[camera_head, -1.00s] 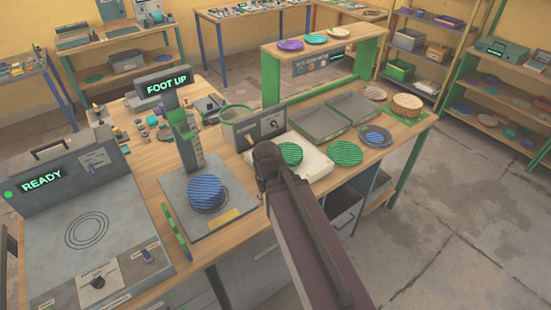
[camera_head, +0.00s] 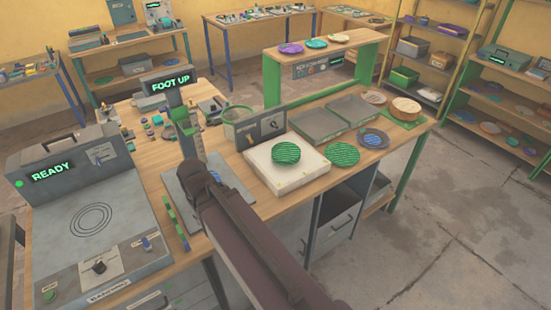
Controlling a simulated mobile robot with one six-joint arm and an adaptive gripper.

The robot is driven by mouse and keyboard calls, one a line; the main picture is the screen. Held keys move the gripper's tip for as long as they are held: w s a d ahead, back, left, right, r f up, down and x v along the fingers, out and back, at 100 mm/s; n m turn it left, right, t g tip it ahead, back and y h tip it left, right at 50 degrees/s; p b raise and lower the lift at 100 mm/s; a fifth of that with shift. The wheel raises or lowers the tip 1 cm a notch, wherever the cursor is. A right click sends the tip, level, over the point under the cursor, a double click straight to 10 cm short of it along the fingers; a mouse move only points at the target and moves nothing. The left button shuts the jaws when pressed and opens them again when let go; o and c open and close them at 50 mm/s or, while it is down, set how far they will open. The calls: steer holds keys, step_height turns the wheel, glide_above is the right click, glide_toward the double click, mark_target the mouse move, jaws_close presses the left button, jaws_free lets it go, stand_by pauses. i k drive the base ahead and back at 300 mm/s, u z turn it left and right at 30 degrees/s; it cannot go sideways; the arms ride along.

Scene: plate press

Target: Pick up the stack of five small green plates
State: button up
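A round green striped plate or stack (camera_head: 286,152) sits on a white square slab (camera_head: 262,176) at the middle of the bench. A second green striped plate or stack (camera_head: 342,154) lies on the wood just right of the slab. I cannot count the layers in either. My dark arm reaches up from the bottom of the picture, and its visible end is over the press plate under the "FOOT UP" display (camera_head: 171,81), left of both green items. My gripper's fingers do not show.
A grey control box (camera_head: 262,130) stands behind the slab. Grey trays (camera_head: 315,124) and a dark plate (camera_head: 372,139) with a blue centre lie to the right. A green-legged shelf (camera_head: 320,60) holds several plates. A "READY" machine (camera_head: 90,215) fills the left.

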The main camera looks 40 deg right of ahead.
mark_target(282, 153)
steer(key=u, duration=0.2)
steer(key=k, duration=1.4)
steer(key=z, duration=0.85)
steer(key=i, duration=1)
